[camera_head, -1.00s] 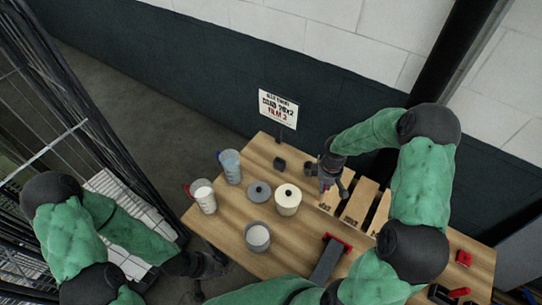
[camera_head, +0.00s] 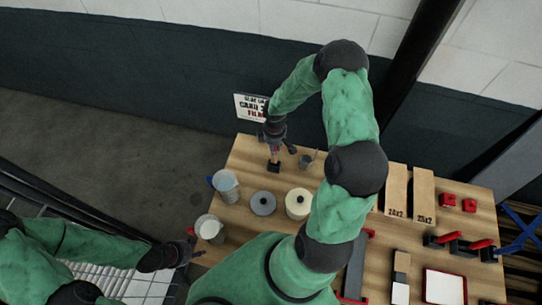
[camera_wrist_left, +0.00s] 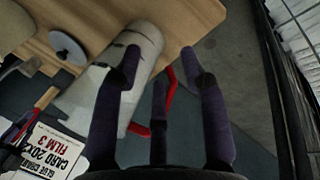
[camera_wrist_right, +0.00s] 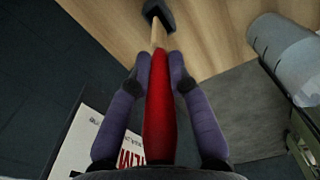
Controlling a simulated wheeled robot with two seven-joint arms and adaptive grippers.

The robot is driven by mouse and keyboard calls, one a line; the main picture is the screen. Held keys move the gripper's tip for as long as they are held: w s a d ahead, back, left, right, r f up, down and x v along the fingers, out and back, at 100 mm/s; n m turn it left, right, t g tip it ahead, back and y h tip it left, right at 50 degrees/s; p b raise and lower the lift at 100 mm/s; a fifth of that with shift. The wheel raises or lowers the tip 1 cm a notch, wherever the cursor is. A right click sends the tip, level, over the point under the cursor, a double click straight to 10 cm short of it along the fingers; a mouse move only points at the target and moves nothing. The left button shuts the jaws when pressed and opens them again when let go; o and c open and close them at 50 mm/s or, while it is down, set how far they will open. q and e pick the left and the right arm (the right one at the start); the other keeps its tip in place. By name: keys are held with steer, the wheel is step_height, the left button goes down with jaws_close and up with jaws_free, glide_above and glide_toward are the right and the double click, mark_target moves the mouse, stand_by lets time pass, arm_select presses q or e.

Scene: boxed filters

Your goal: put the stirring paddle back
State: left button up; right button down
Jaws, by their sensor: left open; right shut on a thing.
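The stirring paddle (camera_wrist_right: 158,110) has a red handle and a pale wooden shaft in the right wrist view. My right gripper (camera_wrist_right: 158,62) is shut on its red handle. In the head view my right gripper (camera_head: 274,135) is at the table's back edge beside the sign, with the paddle pointing down. The shaft meets a dark block (camera_wrist_right: 158,12) on the table, also seen in the head view (camera_head: 273,166); whether it sits inside is unclear. My left gripper (camera_head: 190,248) is open and empty, left of a jug with a red handle (camera_head: 208,229), which also shows in the left wrist view (camera_wrist_left: 125,75).
A blue-handled jug (camera_head: 226,187), grey disc (camera_head: 263,204) and cream roll (camera_head: 298,204) stand nearby. A small grey holder (camera_head: 306,160) is right of the block. The sign (camera_head: 249,106) stands behind. Filter boxes (camera_head: 421,196) are at right; a wire cage is at left.

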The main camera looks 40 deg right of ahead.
mark_target(274, 162)
step_height(274, 162, down, 2)
steer(key=shift+d+f, duration=0.1)
step_height(274, 162, down, 3)
steer(key=shift+f, duration=0.45)
steer(key=shift+f, duration=0.1)
steer(key=c, duration=1.2)
jaws_free()
steer(key=shift+o, duration=0.2)
